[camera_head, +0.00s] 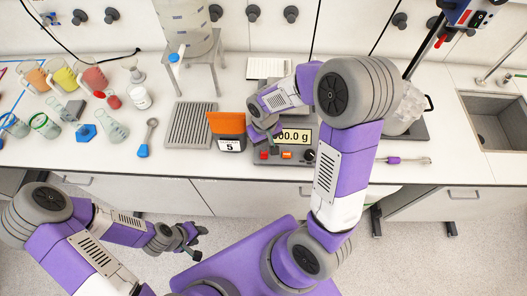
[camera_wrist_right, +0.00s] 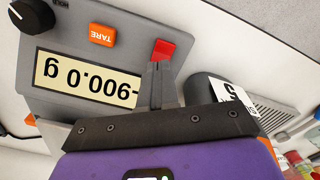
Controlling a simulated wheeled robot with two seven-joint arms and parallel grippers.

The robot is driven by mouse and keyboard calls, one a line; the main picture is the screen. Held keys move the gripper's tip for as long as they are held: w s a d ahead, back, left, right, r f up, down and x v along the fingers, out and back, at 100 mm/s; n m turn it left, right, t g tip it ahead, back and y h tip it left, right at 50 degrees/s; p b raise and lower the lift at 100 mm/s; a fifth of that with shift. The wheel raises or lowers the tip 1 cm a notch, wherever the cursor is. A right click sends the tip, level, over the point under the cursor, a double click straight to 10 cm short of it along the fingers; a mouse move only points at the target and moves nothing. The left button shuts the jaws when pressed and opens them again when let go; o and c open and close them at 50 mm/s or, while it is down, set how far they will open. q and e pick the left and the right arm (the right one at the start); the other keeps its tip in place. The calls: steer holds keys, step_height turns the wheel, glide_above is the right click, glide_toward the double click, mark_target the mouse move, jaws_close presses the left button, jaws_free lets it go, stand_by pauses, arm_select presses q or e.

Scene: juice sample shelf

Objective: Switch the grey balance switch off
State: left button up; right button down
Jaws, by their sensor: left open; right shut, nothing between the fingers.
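My left gripper (camera_head: 190,238) is open and empty, low in front of the bench, away from the balance.
An orange and dark holder (camera_head: 227,122) with a "5" card stands just left of the balance, close to my right gripper. A black knob (camera_wrist_right: 32,15) is on the balance panel. A ribbed grey mat (camera_head: 190,125) and glassware lie further left; a sink (camera_head: 497,125) is right.

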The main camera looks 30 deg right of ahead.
steer(key=shift+r+p, duration=1.9)
steer(key=shift+r, duration=0.75)
arm_select(q)
step_height(320, 180, up, 4)
steer(key=shift+r, duration=0.1)
